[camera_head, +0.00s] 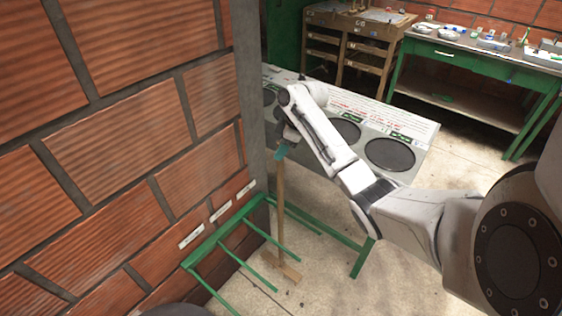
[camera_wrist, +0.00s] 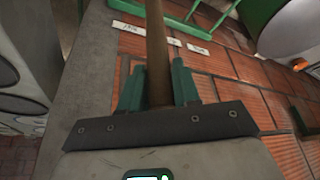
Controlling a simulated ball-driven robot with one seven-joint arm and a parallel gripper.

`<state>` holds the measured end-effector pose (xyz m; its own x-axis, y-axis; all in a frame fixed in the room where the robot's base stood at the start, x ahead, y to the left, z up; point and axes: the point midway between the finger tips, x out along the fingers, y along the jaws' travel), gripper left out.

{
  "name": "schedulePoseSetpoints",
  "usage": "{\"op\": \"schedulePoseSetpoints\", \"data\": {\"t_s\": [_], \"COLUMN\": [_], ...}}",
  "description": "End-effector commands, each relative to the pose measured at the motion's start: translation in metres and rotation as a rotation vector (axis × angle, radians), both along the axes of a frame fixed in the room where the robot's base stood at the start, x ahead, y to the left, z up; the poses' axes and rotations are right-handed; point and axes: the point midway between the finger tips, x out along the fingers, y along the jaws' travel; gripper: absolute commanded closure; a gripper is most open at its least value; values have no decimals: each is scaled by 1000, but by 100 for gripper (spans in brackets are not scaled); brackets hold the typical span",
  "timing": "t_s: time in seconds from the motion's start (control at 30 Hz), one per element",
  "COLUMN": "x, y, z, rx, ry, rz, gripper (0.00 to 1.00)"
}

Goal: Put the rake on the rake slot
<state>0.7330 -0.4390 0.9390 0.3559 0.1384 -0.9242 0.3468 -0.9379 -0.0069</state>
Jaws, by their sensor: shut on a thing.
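The rake (camera_head: 281,200) has a long wooden handle and a wooden crosspiece low down near the floor. It stands nearly upright in the head view. My gripper (camera_head: 286,148) is shut on the upper handle. In the wrist view, the green fingers of my gripper (camera_wrist: 157,88) sit on both sides of the round handle (camera_wrist: 156,45). The green rack (camera_head: 222,238) with several prongs is at the brick wall; part of it also shows in the wrist view (camera_wrist: 190,12). The handle overlaps the rack's far prongs in the head view; I cannot tell which slot it lines up with.
White labels (camera_head: 220,212) are on the brick wall (camera_head: 120,170) above the rack. A grey-white bench with round dark openings (camera_head: 390,154) stands behind my arm. A wooden shelf unit (camera_head: 365,45) and a green table (camera_head: 470,75) stand farther back. Concrete floor (camera_head: 335,275) is clear right of the rack.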

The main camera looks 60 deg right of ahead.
Motion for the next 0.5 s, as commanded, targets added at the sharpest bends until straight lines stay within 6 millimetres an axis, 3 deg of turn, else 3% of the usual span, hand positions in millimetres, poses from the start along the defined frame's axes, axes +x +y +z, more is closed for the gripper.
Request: {"op": "schedulePoseSetpoints", "data": {"t_s": [0.5], "x": [0], "y": [-1], "z": [-41], "rx": [-4], "ry": [-4], "rz": [0], "gripper": [100]}}
